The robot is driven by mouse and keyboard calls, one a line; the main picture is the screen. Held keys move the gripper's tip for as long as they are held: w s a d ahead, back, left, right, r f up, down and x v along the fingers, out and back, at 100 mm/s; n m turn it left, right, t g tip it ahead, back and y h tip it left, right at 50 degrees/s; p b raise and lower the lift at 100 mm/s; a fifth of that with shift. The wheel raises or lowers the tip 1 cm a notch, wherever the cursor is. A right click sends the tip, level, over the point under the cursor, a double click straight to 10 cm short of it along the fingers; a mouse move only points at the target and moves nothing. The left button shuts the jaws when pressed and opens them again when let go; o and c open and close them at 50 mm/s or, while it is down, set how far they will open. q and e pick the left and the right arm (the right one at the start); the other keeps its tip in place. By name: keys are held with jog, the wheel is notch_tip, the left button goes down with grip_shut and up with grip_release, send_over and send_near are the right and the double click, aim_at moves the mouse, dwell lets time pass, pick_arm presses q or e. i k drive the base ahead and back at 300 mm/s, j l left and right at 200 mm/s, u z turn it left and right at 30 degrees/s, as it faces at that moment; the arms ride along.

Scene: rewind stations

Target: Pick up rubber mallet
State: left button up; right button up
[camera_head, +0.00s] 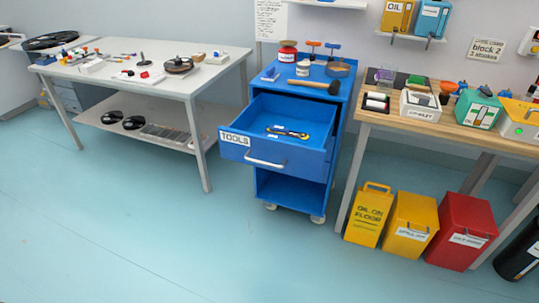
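The rubber mallet (316,85) lies on the top of the blue tool cart (334,97). Its handle points left and its dark head is at the right, near the cart's right edge. Neither of my grippers shows in the head view.
The cart's drawer labelled TOOLS (236,138) is pulled out and holds a small tool (288,133). Jars and other small items stand behind the mallet. A white table (215,77) is at the left, a wooden-top bench (375,117) at the right with bins (411,223) below. The front floor is clear.

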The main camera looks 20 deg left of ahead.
aim_at(332, 89)
jog(key=z, duration=0.4)
jog(key=j+z, duration=0.45)
jog(key=j, duration=0.15)
jog(key=j+z, duration=0.45)
jog(key=k+j+z, duration=0.15)
jog(key=j+z, duration=0.3)
jog(key=j, duration=0.2)
